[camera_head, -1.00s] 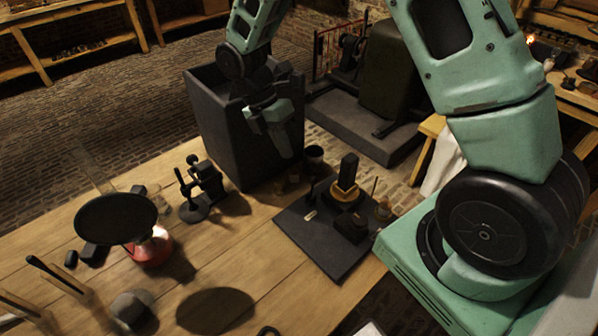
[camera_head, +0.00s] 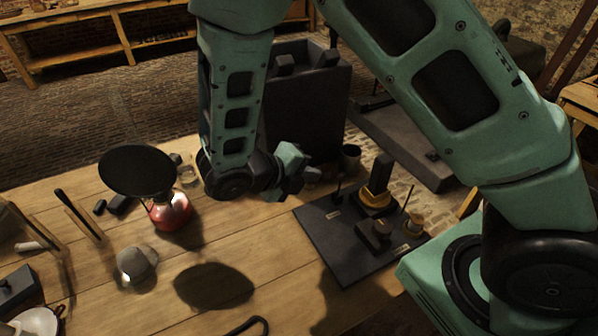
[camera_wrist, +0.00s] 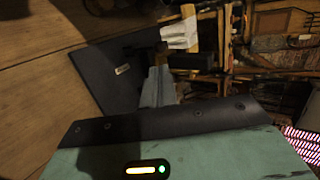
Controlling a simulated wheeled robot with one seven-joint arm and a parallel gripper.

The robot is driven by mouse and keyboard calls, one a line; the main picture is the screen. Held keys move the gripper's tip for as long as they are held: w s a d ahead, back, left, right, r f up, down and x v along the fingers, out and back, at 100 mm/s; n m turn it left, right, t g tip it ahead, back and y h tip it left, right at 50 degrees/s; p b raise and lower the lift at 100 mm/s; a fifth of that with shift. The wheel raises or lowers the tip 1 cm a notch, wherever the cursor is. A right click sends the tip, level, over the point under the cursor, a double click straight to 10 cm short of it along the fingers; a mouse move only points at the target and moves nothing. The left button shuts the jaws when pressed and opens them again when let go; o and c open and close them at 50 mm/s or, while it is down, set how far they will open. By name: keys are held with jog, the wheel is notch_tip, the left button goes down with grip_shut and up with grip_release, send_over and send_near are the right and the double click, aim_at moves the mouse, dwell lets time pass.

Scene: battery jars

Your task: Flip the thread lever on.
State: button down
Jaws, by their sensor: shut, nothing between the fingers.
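A dark board (camera_head: 322,240) lies on the wooden table and carries several small fittings. A thin dark upright lever (camera_head: 337,194) stands near its back left corner, beside a pale label plate (camera_head: 334,214); I cannot read the label or tell if this is the thread lever. In the wrist view the board (camera_wrist: 103,78) and a label plate (camera_wrist: 122,69) show left of my gripper (camera_wrist: 158,84); the lever is not clear there.
The board also bears a dark post in a yellow ring (camera_head: 375,199), a dark block (camera_head: 374,235) and a brass-coloured fitting (camera_head: 411,225). A dark cup (camera_head: 351,158) stands behind. A red burner (camera_head: 170,212) under a black disc (camera_head: 137,170) stands left.

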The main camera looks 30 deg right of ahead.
aim_at(342, 176)
jog(key=x, duration=0.8)
jog(key=shift+p, duration=0.4)
jog(key=shift+d+r+y+p, duration=0.4)
jog(key=shift+d+y+p, duration=0.1)
jog(key=shift+p, duration=0.25)
jog(key=shift+d+y+p, duration=0.25)
jog(key=shift+y+p, duration=0.05)
jog(key=shift+s+d+y+p, duration=0.1)
jog(key=shift+d+y+p, duration=0.2)
jog(key=shift+d+y, duration=0.2)
jog(key=shift+d+f, duration=0.1)
jog(key=shift+d, duration=0.3)
jog(key=shift+a, duration=0.15)
